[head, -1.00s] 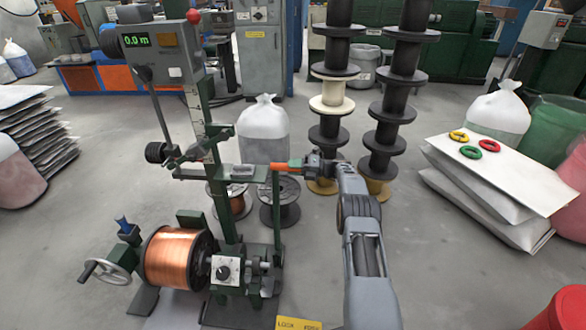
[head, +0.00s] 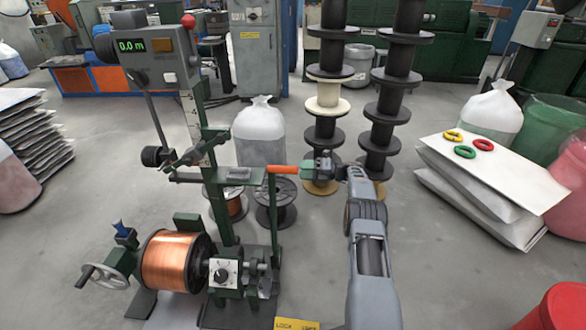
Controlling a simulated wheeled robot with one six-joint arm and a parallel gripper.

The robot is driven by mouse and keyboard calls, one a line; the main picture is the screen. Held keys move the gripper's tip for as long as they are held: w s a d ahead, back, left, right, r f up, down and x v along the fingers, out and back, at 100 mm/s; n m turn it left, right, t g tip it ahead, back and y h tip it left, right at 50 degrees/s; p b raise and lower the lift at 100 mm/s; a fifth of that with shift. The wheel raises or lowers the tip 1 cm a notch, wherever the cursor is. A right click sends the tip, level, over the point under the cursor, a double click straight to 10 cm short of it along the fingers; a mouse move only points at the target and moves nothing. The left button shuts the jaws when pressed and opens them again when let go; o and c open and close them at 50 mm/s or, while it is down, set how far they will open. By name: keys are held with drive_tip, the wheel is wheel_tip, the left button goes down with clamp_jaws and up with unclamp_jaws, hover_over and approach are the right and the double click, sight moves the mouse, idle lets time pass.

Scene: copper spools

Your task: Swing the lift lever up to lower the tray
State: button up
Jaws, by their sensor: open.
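The winding stand has a green lever with an orange grip (head: 284,169) at its top end, which points right. The lever's green bar (head: 274,215) runs down to the stand's base. A small grey tray (head: 238,173) sits on the green crossbar just left of the grip. My gripper (head: 305,171) is open and empty, just right of the orange grip's tip. The gap between them looks very small, and I cannot tell whether they touch. The far finger is partly hidden.
The copper spool (head: 177,262) and a hand wheel (head: 105,277) are low on the left. The display (head: 132,45) reads 0.0 m. Black spool stacks (head: 326,100) stand behind my gripper. Sacks with coloured rings (head: 500,175) lie right. Floor between is clear.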

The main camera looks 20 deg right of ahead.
drive_tip(key=v, duration=0.8)
drive_tip(key=shift+b, duration=0.45)
drive_tip(key=shift+r, duration=0.1)
